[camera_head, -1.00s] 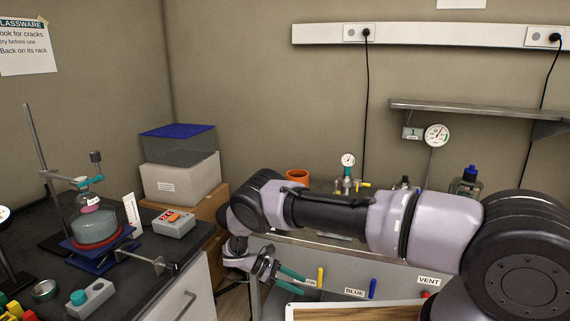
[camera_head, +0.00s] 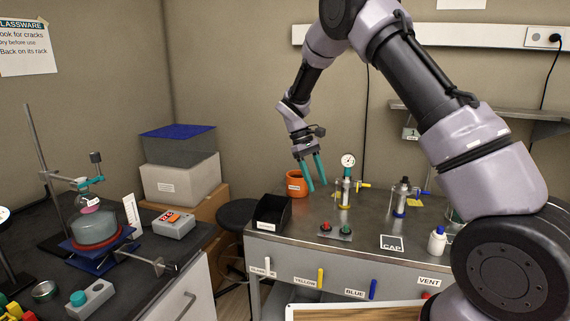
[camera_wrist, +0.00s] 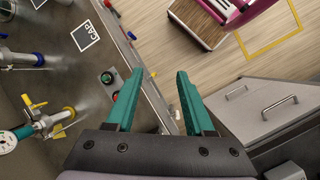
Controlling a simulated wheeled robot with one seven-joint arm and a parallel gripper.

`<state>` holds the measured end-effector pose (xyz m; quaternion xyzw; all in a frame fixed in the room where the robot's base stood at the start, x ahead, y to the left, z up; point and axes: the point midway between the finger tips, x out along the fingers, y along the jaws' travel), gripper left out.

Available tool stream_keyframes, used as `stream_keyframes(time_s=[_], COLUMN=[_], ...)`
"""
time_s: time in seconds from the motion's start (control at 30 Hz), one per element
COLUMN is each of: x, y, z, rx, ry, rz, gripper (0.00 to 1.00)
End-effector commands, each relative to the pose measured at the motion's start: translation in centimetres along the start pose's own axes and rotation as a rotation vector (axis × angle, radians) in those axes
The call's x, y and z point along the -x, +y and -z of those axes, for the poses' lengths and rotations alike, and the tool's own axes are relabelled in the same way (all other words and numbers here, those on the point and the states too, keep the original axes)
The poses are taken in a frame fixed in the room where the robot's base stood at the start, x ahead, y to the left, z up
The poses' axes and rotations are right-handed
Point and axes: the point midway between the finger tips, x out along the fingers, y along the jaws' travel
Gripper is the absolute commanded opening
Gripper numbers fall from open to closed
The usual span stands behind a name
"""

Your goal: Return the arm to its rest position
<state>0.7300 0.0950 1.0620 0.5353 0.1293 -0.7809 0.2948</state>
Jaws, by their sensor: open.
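My gripper (camera_head: 311,172) hangs from my raised, bent arm in the head view. Its two teal fingers point down and stand apart, with nothing between them. It is in front of the orange pot and left of the pressure gauge, above the steel bench (camera_head: 300,243). In the wrist view the open fingers (camera_wrist: 158,100) show at the bottom middle, with the bench edge and floor beyond them.
On the bench are an orange pot (camera_head: 296,184), a black bin (camera_head: 272,212), a gauge with a valve (camera_head: 347,161), a button box (camera_head: 336,230) and a white bottle (camera_head: 437,241). A wall shelf (camera_head: 545,127) is behind my arm. A dark stool (camera_head: 237,214) stands left of the bench.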

Motion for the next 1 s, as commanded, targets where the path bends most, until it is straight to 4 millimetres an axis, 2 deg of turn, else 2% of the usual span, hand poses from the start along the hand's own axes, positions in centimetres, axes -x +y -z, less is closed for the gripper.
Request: stream_keyframes(time_s=[0.03,0.2,0.4,0.5,0.73,0.9,1.0], x=[2.1,7.0,11.2,12.6,14.3,14.2,13.7], y=[0.9,3.0,4.2,4.3,3.4,1.9,0.9], z=[-2.0,-8.0,-15.7,-19.6,-28.0,-33.3,-35.5], rx=[-0.046,-0.194,-0.369,-0.455,-0.655,-0.800,-0.872], ry=[0.050,0.199,0.372,0.456,0.655,0.798,0.870], rz=[0.029,0.113,0.201,0.239,0.316,0.360,0.379], gripper=[0.53,0.53,0.53,0.53,0.53,0.53,0.53])
